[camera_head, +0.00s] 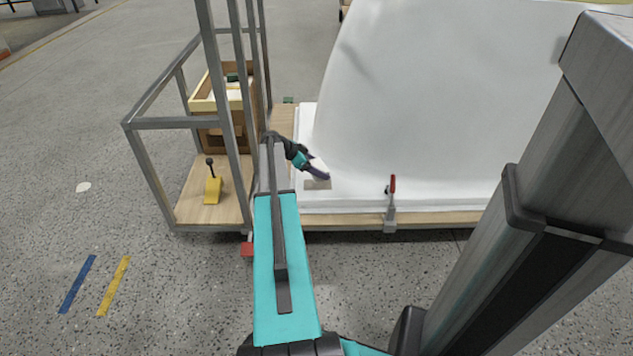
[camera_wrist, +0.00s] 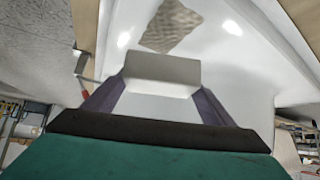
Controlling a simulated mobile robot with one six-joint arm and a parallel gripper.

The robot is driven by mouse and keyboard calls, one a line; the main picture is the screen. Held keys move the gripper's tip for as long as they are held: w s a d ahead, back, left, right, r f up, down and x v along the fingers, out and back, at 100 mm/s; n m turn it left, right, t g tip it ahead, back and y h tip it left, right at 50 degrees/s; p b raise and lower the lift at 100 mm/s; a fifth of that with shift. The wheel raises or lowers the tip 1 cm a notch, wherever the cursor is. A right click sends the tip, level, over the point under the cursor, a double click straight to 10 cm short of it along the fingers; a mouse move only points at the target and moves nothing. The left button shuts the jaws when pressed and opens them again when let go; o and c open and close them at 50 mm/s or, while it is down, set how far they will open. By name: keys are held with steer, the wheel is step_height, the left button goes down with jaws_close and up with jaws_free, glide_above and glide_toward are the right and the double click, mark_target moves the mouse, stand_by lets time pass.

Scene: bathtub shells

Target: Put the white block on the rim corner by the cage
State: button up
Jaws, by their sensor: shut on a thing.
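My gripper (camera_head: 322,172) is shut on the white block, above the near-left rim corner of the white bathtub shell (camera_head: 430,90). In the wrist view the white block (camera_wrist: 162,72) sits between the two purple fingers (camera_wrist: 160,100). In the head view it is small and partly hidden by the fingers. A tan, textured patch (camera_head: 317,184) lies on the rim corner just below the gripper; it also shows beyond the block in the wrist view (camera_wrist: 172,25). The block looks apart from the patch, but the exact gap cannot be told. The grey metal cage (camera_head: 180,123) stands left of the corner.
A red-handled clamp (camera_head: 392,190) sits on the shell's front edge, right of the corner. Inside the cage are a wooden box (camera_head: 203,105) and a yellow block with a black-knobbed lever (camera_head: 213,190). Cage posts stand close to my arm. Open floor lies in front.

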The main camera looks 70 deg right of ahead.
steer(key=shift+f, duration=0.45)
steer(key=shift+f+b, duration=0.85)
steer(key=shift+f, duration=1.65)
steer(key=shift+f, duration=0.15)
steer(key=o, duration=1)
steer(key=shift+r, duration=0.25)
steer(key=shift+p+v, duration=1.2)
steer(key=shift+v, duration=2.5)
